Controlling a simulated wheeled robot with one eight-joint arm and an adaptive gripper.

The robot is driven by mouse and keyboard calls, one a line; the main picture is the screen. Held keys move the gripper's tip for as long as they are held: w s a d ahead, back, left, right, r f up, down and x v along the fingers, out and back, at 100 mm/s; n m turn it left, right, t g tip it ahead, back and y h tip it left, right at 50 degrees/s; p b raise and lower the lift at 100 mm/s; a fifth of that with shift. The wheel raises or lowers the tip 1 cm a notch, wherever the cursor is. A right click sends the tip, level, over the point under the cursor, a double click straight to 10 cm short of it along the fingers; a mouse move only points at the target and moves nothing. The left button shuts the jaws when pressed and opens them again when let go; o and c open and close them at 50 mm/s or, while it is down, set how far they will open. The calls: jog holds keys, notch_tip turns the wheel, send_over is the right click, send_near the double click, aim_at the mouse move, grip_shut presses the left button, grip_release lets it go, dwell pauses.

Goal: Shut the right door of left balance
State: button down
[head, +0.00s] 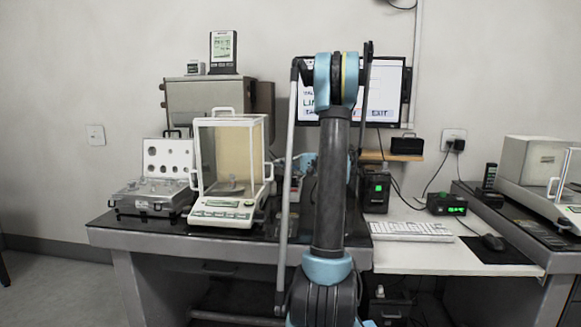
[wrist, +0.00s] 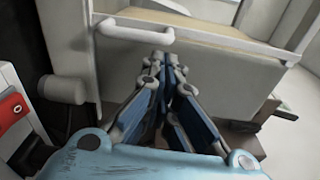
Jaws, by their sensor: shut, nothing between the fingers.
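The left balance (head: 230,205) stands on the dark left table, a white-framed glass case with a beige back. Its right door is edge-on in the head view; a white handle (head: 270,171) shows on that side. I cannot tell how far the door stands open. My gripper (head: 279,163) is just right of the case, partly hidden behind my arm. In the wrist view my gripper (wrist: 166,60) is shut and empty, fingers together. A white bar handle (wrist: 135,33) on a pale rail lies just ahead of the fingertips; contact cannot be told.
An open case of weights (head: 155,190) stands left of the balance. A grey cabinet (head: 190,103) is behind it. A device with a red button (wrist: 14,108) is at the wrist view's left edge. A monitor (head: 385,90) and keyboard (head: 410,231) are to the right.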

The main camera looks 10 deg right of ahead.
jog(key=shift+x, duration=1.1)
jog(key=s+a, duration=0.2)
jog(key=s, duration=0.5)
jog(key=s+a, duration=0.2)
jog(key=s, duration=0.6)
jog(key=shift+a, duration=0.4)
